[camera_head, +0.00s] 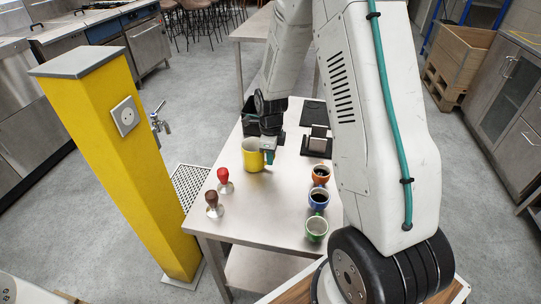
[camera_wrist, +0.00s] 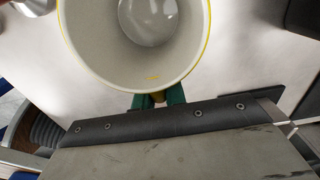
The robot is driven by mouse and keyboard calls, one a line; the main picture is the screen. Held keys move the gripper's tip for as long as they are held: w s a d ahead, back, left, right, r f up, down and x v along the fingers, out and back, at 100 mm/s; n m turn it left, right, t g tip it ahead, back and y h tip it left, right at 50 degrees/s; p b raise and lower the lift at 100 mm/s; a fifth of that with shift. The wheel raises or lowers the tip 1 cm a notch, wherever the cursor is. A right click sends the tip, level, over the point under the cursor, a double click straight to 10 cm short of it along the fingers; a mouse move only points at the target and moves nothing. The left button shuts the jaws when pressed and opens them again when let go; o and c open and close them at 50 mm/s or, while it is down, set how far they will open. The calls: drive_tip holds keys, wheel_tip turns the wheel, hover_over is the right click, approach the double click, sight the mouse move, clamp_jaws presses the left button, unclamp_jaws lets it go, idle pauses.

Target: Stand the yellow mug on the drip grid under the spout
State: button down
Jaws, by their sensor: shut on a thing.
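The yellow mug (camera_head: 253,157) is upright at the left side of the steel table, with its handle toward the right. My gripper (camera_head: 269,154) is shut on its handle. In the wrist view the mug (camera_wrist: 88,62) shows its pale inside and yellow rim, and the green fingertips (camera_wrist: 158,98) close on the handle. I cannot tell whether its base touches the table. The drip grid (camera_head: 190,186) lies to the left of the table, beside the yellow column, apart from the mug. The spout (camera_head: 160,122) sticks out from the column above the grid.
A red-handled tamper (camera_head: 224,178) and a brown-handled tamper (camera_head: 213,204) stand between the mug and the table's near left corner. Orange (camera_head: 320,172), blue (camera_head: 318,198) and green (camera_head: 316,229) cups stand at the right. The yellow column (camera_head: 125,160) rises at the left.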

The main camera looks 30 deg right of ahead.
drive_tip(key=c, duration=1.5)
unclamp_jaws()
drive_tip(key=shift+o, duration=0.2)
drive_tip(key=shift+r, duration=0.15)
wheel_tip(320, 180, up, 12)
drive_tip(key=shift+f, duration=0.1)
drive_tip(key=s+a+r+n+t, duration=0.1)
drive_tip(key=s+a+r+n, duration=0.4)
drive_tip(key=s+r+n, duration=0.35)
drive_tip(key=s+a+r+n, duration=0.4)
drive_tip(key=s+r+n, duration=0.3)
drive_tip(key=s+n, duration=0.25)
drive_tip(key=s+a+r+n, duration=0.1)
drive_tip(key=s+a+n, duration=0.1)
drive_tip(key=s+n, duration=0.7)
drive_tip(key=shift+s+a+r, duration=0.15)
drive_tip(key=shift+s+r, duration=0.15)
drive_tip(key=shift+s, duration=0.5)
